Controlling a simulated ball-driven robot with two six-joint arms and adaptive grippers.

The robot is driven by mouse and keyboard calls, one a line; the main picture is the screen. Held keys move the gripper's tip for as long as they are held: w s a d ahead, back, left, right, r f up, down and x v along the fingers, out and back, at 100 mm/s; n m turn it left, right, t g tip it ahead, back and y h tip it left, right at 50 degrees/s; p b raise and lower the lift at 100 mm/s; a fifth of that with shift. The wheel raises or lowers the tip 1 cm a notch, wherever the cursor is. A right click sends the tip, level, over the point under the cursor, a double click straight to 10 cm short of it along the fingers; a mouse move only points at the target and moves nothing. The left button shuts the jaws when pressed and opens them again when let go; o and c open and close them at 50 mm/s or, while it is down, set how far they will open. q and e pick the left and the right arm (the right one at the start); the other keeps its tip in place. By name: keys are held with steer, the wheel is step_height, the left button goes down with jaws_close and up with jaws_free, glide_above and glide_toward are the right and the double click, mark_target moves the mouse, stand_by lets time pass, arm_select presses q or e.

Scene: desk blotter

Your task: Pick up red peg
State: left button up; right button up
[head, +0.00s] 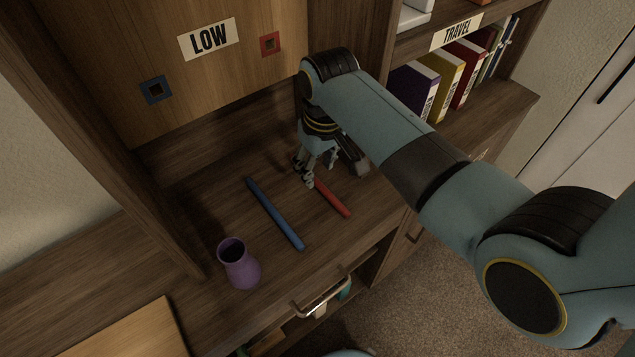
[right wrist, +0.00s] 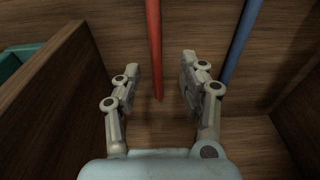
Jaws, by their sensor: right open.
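The red peg (head: 333,200) lies on the wooden desk top, to the right of the blue peg (head: 274,213). My right gripper (head: 318,182) points down over the far end of the red peg and hides that end in the head view. In the right wrist view my right gripper (right wrist: 158,70) is open, and the red peg (right wrist: 153,35) runs between its two fingers in the picture. I see no contact, and its height above the peg is hard to tell. The blue peg (right wrist: 242,42) passes to the right of the fingers there. My left gripper is not in view.
A purple vase (head: 240,266) stands at the desk's front left. An upright panel labelled LOW (head: 209,39) has a blue-rimmed square hole (head: 156,90) and a red-rimmed one (head: 270,44). Books (head: 440,88) fill the right shelf. A drawer handle (head: 322,297) is at the front.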

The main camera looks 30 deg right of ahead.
mark_target(318, 182)
steer(key=f, duration=0.5)
steer(key=shift+w+d+b, duration=0.25)
steer(key=shift+b, duration=0.05)
jaws_close()
